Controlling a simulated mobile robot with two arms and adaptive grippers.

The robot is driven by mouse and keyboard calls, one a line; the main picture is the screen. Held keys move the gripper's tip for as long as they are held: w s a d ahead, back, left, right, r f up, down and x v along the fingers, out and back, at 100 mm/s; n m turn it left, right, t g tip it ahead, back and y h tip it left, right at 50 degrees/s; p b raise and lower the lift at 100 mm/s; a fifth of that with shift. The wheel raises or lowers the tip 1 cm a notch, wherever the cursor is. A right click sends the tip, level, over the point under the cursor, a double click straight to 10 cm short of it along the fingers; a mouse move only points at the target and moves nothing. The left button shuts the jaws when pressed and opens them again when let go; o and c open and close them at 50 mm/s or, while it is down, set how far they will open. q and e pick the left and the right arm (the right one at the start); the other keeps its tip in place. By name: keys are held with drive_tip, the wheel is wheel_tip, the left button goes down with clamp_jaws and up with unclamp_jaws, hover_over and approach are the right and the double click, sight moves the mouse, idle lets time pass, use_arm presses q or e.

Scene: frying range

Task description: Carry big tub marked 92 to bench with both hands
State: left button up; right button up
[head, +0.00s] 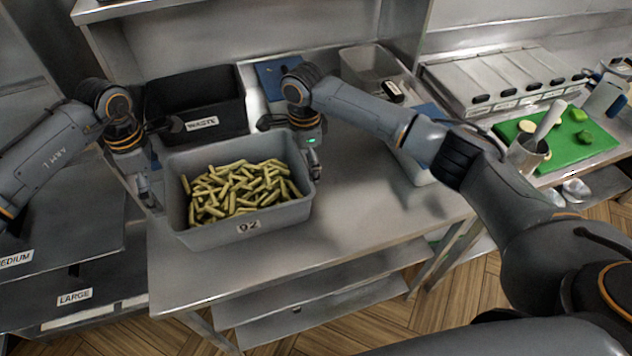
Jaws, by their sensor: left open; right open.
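The big grey tub marked 92 (212,236) stands upright on the steel bench near its left front part. It is filled with green-yellow cut sticks (238,190). My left gripper (148,190) is open, pointing down just outside the tub's left wall. My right gripper (313,165) is open, pointing down at the tub's right wall. I cannot tell whether either gripper's fingers touch the tub. The steel bench (370,220) has a bare top to the right of the tub.
A black bin marked WASTE (195,100) stands right behind the tub. A grey container (365,65) stands at the back. A green board (590,150) with cut vegetables and a row of lidded pans (500,75) are at right. Surfaces labelled MEDIUM and LARGE (75,297) lie at left.

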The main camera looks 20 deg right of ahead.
drive_tip(key=shift+r, duration=0.1)
use_arm(q)
wheel_tip(320, 180, up, 8)
drive_tip(key=shift+r, duration=0.2)
use_arm(e)
wheel_tip(320, 180, up, 12)
idle(0.3)
idle(0.3)
